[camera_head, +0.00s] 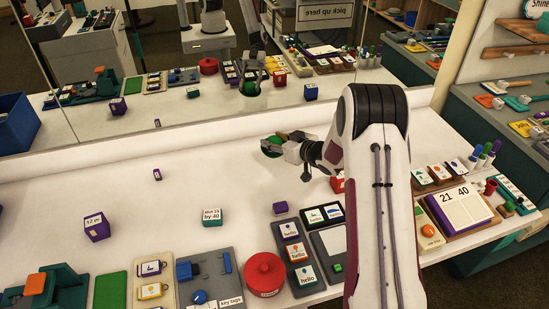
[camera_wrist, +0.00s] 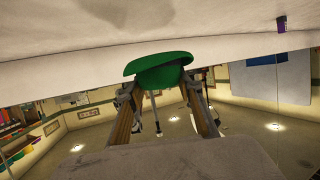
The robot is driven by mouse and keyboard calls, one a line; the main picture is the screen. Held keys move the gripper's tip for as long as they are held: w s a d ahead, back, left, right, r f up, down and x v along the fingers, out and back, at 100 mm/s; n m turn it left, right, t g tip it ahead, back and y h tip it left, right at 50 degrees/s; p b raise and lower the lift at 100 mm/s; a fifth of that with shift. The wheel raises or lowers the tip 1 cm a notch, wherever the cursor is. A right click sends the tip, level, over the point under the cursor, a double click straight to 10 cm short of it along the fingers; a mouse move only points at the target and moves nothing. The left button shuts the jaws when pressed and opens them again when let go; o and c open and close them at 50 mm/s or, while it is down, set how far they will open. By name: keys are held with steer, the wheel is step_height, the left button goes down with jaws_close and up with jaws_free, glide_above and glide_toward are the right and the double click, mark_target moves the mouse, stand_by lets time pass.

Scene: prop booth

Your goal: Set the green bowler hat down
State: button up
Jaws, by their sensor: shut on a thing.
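The green bowler hat (camera_head: 271,149) is at my gripper's tip, above the back middle of the white table, near the mirror. Only a small green part of it shows in the head view. In the wrist view the hat (camera_wrist: 160,68) sits between both fingers, with its brim towards the white tabletop. My gripper (camera_head: 290,148) is shut on it and points left, with the arm reaching in from the front right. I cannot tell whether the brim touches the table.
A long mirror (camera_head: 150,60) stands along the table's back edge and reflects the scene. A red round tin (camera_head: 264,274) stands in front. The table left of the hat is mostly clear.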

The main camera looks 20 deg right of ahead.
mark_target(275, 165)
steer(key=shift+f, duration=1.7)
steer(key=shift+f, duration=0.1)
steer(key=shift+f, duration=1.8)
steer(key=shift+f, duration=0.1)
steer(key=o, duration=0.9)
steer(key=shift+c, duration=0.2)
steer(key=shift+v, duration=6.05)
